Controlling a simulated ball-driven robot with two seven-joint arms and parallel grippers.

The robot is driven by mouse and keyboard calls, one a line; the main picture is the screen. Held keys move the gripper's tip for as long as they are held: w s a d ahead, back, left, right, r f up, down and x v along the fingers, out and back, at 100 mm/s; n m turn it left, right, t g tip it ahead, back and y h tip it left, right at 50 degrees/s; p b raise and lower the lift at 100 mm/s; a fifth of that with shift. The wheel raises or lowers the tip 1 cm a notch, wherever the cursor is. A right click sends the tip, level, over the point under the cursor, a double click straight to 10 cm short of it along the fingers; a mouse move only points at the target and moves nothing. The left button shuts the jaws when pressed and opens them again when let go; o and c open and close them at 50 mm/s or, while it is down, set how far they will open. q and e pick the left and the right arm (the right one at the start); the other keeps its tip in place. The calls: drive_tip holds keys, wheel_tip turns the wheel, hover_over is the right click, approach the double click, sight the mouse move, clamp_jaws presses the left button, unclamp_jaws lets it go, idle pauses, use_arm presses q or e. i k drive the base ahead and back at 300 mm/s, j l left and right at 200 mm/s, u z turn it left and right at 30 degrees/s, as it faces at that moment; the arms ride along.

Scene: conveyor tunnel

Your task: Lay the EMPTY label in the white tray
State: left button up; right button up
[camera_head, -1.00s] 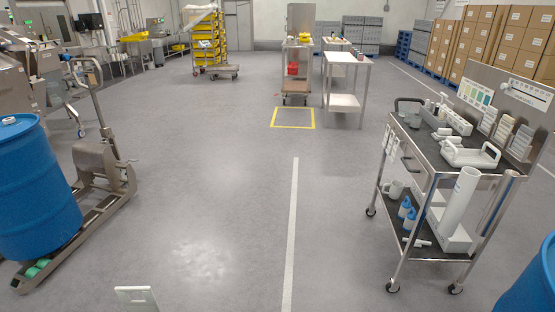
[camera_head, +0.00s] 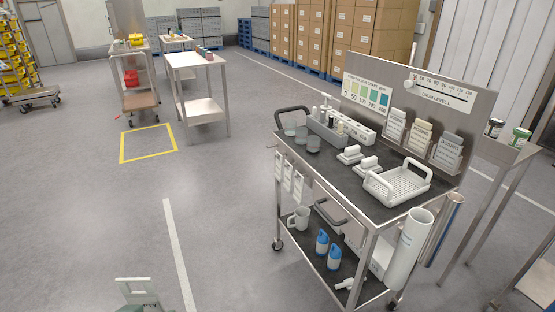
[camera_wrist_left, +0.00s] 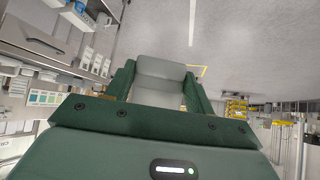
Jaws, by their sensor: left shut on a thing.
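The white tray (camera_head: 372,190), a perforated basket with raised handles, sits on the cart's dark top at the right in the head view. It looks empty. My left gripper (camera_head: 138,290) is at the bottom edge, well left of the cart and apart from it. Several white tags (camera_head: 287,181) hang on the cart's left side. My right gripper is not in view.
The cart top (camera_head: 345,185) also holds cups, white blocks (camera_head: 351,154), a bottle rack (camera_head: 340,130) and card holders on its back panel (camera_head: 420,139). A white cylinder (camera_head: 409,245) stands at its near right corner. The floor left of the cart is clear.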

sight(397, 188)
drive_tip(key=i+j+z, duration=0.15)
drive_tip(key=i+z, duration=0.15)
drive_tip(key=z, duration=0.15)
drive_tip(key=i+j+z, duration=0.25)
drive_tip(key=z, duration=0.25)
drive_tip(key=i+j+z, duration=0.25)
drive_tip(key=z, duration=0.2)
drive_tip(key=i+j+z, duration=0.15)
drive_tip(key=j+z, duration=0.8)
drive_tip(key=i, duration=0.05)
